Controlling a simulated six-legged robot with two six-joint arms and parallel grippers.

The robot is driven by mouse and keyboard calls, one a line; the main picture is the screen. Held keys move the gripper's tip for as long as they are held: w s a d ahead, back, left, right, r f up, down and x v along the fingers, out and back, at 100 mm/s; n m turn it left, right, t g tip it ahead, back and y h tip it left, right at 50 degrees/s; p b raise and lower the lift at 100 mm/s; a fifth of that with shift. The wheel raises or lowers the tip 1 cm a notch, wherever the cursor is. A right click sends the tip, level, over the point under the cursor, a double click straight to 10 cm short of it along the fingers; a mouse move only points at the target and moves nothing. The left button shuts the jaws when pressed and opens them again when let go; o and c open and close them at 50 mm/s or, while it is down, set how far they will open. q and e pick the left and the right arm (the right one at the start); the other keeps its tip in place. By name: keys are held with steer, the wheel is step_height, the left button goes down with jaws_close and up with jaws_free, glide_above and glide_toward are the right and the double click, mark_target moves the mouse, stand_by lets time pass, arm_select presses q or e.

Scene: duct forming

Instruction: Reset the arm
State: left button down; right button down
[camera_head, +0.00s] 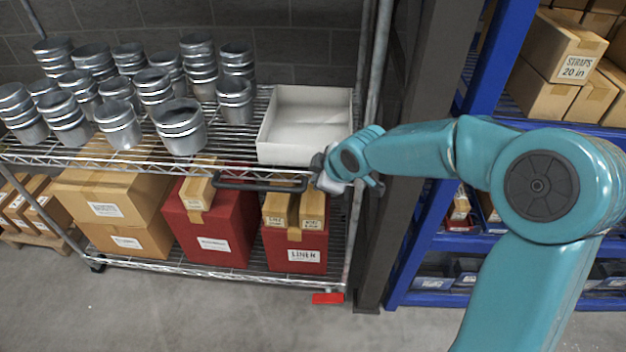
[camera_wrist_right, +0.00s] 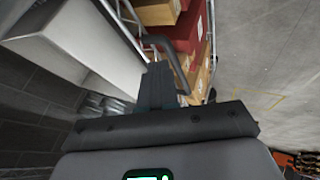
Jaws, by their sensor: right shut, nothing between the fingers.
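My right arm comes in from the right in the head view and ends at the right gripper (camera_head: 318,180), near the right end of the dark cart handle (camera_head: 258,185). In the right wrist view the gripper's fingers (camera_wrist_right: 156,72) are together and empty. The dark bar of the handle (camera_wrist_right: 176,62) shows close beside the fingertips there; I cannot tell if they touch. My left gripper is not in view.
A wire shelf cart (camera_head: 200,267) holds metal duct pieces (camera_head: 180,125) and a white bin (camera_head: 305,152) on top, boxes below. A dark post (camera_head: 400,150) and blue rack (camera_head: 495,60) stand to the right. The floor (camera_head: 200,315) in front is clear.

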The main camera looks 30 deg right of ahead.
steer(key=s+a+f+m+g+y+p, duration=0.2)
steer(key=s+a+f+m, duration=0.1)
steer(key=s+a+f, duration=0.4)
steer(key=s+a+f+m+g+y+p, duration=0.1)
steer(key=s+a+f+m+g+p, duration=0.2)
steer(key=a+f, duration=0.4)
steer(key=s+a+f+m+g+p, duration=0.1)
steer(key=s+a+f+m, duration=0.1)
steer(key=s+f, duration=0.2)
steer(key=s+a+f+m+g+p, duration=0.1)
steer(key=s+a+f+m, duration=0.1)
steer(key=s, duration=0.8)
step_height(320, 180, down, 2)
steer(key=shift+s+f+m+y, duration=0.2)
steer(key=shift+m+y, duration=0.1)
steer(key=shift+m, duration=0.5)
steer(key=shift+a, duration=0.1)
